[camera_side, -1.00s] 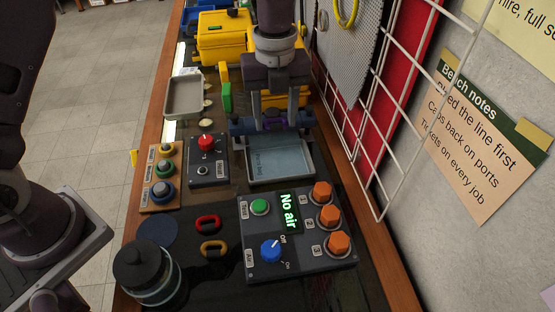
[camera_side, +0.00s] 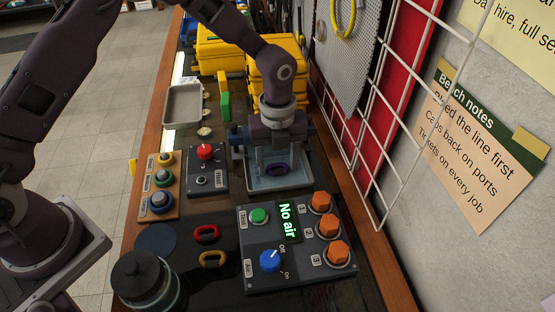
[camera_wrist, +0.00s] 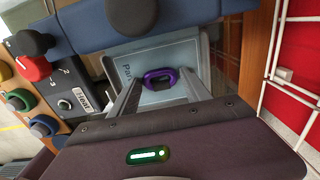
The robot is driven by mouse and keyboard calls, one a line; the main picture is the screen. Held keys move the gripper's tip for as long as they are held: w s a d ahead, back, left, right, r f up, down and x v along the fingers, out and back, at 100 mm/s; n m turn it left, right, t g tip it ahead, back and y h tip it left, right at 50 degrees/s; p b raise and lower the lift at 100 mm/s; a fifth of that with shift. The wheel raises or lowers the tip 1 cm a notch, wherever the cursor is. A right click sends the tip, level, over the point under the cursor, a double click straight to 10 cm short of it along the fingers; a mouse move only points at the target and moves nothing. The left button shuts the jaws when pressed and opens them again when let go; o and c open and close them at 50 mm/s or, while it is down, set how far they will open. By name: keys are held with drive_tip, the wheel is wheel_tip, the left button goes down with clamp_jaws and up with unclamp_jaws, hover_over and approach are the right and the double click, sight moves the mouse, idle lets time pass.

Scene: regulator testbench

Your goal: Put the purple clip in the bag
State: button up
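The purple clip (camera_side: 277,169) is a small ring with a dark part. It is between the fingertips of my gripper (camera_side: 277,163), which appears shut on it. The wrist view shows the clip (camera_wrist: 160,78) at the fingertips (camera_wrist: 160,74), over a pale blue lettered sheet that looks like the bag (camera_wrist: 130,60). In the side view, the bag (camera_side: 262,183) lies in a grey tray (camera_side: 304,184) below the gripper. I cannot tell whether the clip touches the bag.
A red clip (camera_side: 206,233) and a yellow clip (camera_side: 213,258) lie at the front. The "No air" control box (camera_side: 287,278) stands before the tray. A white wire grid (camera_side: 396,150) rises to the right.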

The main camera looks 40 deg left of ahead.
sight(278, 167)
drive_tip(key=shift+o, duration=0.9)
drive_tip(key=s+a+r+n+t, duration=0.1)
drive_tip(key=s+a+r+n, duration=0.15)
drive_tip(key=r, duration=0.75)
drive_tip(key=s+a+r+n, duration=0.2)
drive_tip(key=r+n, duration=0.1)
drive_tip(key=r, duration=0.7)
drive_tip(key=s+a+r+n+t, duration=0.2)
drive_tip(key=s+a+r+n, duration=0.35)
drive_tip(key=s+n, duration=0.4)
drive_tip(key=s+a+n+t, duration=0.2)
drive_tip(key=s+n, duration=1)
drive_tip(key=s, duration=0.1)
drive_tip(key=shift+a+f+t, duration=0.3)
drive_tip(key=shift+f, duration=0.15)
drive_tip(key=shift+w, duration=0.1)
